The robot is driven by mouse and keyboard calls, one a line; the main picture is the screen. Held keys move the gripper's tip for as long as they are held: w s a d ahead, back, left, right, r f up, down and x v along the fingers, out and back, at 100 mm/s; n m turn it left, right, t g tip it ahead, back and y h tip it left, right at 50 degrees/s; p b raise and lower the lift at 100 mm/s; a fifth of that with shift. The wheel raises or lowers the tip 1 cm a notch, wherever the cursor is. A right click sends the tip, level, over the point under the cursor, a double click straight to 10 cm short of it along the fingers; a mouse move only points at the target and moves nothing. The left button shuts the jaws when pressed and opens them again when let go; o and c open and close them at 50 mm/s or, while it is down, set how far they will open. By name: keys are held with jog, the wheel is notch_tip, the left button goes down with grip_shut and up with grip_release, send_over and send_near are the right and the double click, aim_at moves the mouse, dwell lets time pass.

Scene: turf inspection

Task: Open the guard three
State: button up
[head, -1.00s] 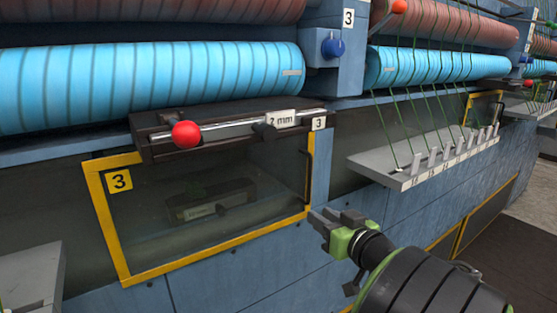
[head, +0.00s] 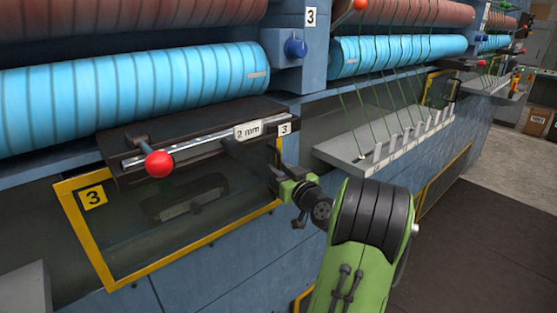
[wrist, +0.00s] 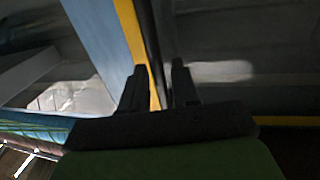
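Guard three (head: 140,235) is a see-through panel in a yellow frame with a yellow "3" label, low on the blue machine in the head view. It looks closed. Its dark vertical handle runs along the right side, mostly hidden by my gripper in the head view. My gripper (head: 280,180) is at that right edge. In the wrist view, its two dark fingertips (wrist: 161,75) are apart, and the handle (wrist: 150,45) runs down between them, closer to the left finger, beside the yellow frame (wrist: 130,30). I cannot tell whether they touch.
Above the guard is a dark ledge with a metal bar and a red ball knob (head: 159,164). A grey threaded tray (head: 345,155) juts out right of my gripper. Blue rollers (head: 130,95) lie above. Dark floor (head: 450,240) at the right is free.

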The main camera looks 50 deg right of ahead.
jog(key=shift+w+d, duration=0.2)
jog(key=shift+w, duration=0.3)
grip_shut()
jog(key=shift+s, duration=0.15)
